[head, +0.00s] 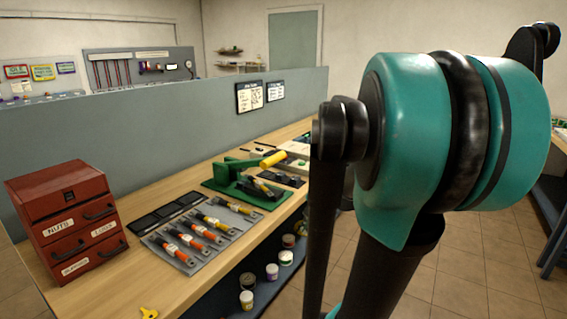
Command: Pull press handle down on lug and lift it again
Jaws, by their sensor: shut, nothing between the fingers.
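A green press (238,180) stands on a green base on the wooden bench, near the middle of the head view. Its handle ends in a yellow grip (273,159), which sits above the base and points to the right. A dark part lies on the base under the arm of the press. I cannot make out the lug at this size. My teal and black arm fills the right of the view. My gripper is not in view, so its place relative to the handle does not show.
On the bench (110,285), a grey mat (155,240) holds several orange- and yellow-handled tools left of the press. A red drawer cabinet (70,220) stands at the far left. A grey partition (180,120) runs behind. Several small tins stand on the lower shelf (262,290).

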